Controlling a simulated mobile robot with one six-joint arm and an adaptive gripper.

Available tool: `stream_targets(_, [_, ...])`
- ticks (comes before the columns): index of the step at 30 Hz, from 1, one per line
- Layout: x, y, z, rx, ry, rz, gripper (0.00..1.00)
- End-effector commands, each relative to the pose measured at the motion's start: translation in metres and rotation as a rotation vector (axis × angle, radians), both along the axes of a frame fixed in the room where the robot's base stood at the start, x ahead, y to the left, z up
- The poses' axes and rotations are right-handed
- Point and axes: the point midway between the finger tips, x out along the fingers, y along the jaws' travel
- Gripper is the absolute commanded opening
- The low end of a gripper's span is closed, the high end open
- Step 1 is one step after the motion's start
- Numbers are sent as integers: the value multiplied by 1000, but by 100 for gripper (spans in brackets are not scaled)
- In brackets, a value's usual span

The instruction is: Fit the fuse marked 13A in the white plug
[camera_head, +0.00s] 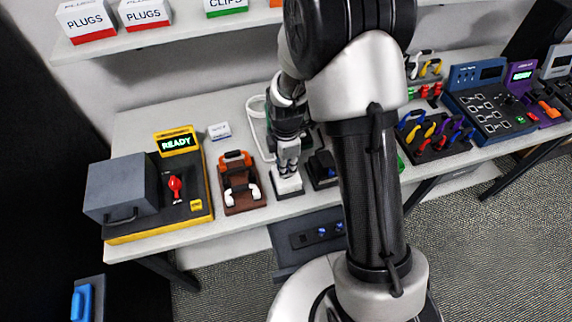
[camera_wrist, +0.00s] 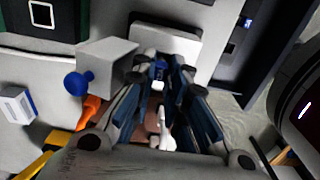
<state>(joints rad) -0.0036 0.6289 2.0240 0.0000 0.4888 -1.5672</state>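My gripper (camera_head: 288,165) hangs fingers-down just over a white block on a dark base (camera_head: 287,184), which may be the white plug. In the wrist view my gripper's fingers (camera_wrist: 163,70) converge in front of a white plate-like face (camera_wrist: 172,38). A small blue patch shows between the fingertips; I cannot tell whether it is a held fuse or something behind them. A pale box (camera_wrist: 108,62) with a blue knob (camera_wrist: 77,84) stands beside the fingers. I cannot read a 13A marking in either view.
A brown tray (camera_head: 259,203) with orange and white handles stands left of my gripper. A small white card (camera_head: 219,130) lies behind. A black block (camera_head: 322,168) stands close on the right. My arm hides the table's middle.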

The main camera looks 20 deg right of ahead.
Motion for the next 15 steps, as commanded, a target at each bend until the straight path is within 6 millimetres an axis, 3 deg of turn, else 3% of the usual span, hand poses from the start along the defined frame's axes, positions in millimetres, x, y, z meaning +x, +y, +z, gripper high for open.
stream_targets(9, [0, 0, 0, 0, 0, 0, 36])
stream_targets(15, [0, 0, 0, 0, -1, 0, 36])
